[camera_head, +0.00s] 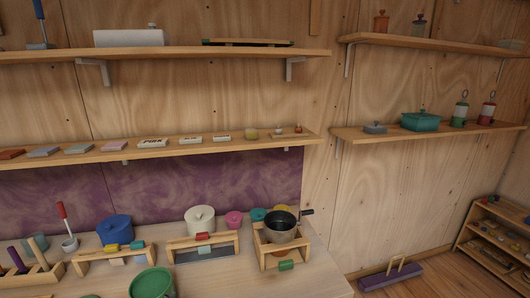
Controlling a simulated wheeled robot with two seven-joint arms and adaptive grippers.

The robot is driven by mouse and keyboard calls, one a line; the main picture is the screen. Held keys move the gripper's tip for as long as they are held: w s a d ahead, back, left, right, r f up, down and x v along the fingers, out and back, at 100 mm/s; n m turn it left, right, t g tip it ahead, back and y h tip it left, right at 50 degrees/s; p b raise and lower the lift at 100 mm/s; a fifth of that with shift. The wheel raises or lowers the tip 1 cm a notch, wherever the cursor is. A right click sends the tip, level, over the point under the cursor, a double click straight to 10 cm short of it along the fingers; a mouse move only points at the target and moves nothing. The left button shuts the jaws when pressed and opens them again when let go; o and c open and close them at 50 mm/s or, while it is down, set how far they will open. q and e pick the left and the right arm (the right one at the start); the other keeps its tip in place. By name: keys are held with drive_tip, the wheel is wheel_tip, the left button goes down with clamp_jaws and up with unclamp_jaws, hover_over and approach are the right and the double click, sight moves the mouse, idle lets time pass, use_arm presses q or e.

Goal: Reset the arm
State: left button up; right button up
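Neither of my arms nor grippers shows in the head view. The task names no other object. A worktop (215,288) runs along the bottom of the view, with pots and wooden stands on it. Whether anything is held cannot be seen.
A dark pan (281,229) with its handle to the right sits on a wooden stand (262,254). A blue pot (114,229), a cream pot (199,219) and a green round vessel (152,283) stand nearby. Wall shelves (205,145) hang above. The worktop's front right looks clear.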

use_arm(q)
drive_tip(key=s+d+f+n+g+h, duration=0.1)
drive_tip(key=s+f+g, duration=0.25)
drive_tip(key=s, duration=0.35)
drive_tip(key=s+d+f+n+g, duration=0.1)
drive_tip(key=s+f+n+g, duration=0.2)
drive_tip(key=s, duration=0.4)
drive_tip(key=s+f+m+g, duration=0.1)
drive_tip(key=s+f, duration=0.2)
drive_tip(key=f, duration=3.2)
drive_tip(key=s+a+f, duration=0.2)
drive_tip(key=s+f, duration=0.7)
drive_tip(key=s, duration=0.2)
drive_tip(key=s+a+f+g, duration=0.1)
drive_tip(key=s+a+f, duration=0.1)
drive_tip(key=s+f, duration=0.8)
drive_tip(key=shift+s+m, duration=0.3)
drive_tip(key=shift+s, duration=0.25)
use_arm(e)
drive_tip(key=s+a, duration=0.2)
drive_tip(key=a, duration=0.4)
drive_tip(key=shift+s+f+y, duration=0.15)
drive_tip(key=shift+y, duration=0.15)
use_arm(q)
drive_tip(key=shift+a+g, duration=0.1)
drive_tip(key=shift+g, duration=0.15)
use_arm(e)
drive_tip(key=shift+d, duration=0.3)
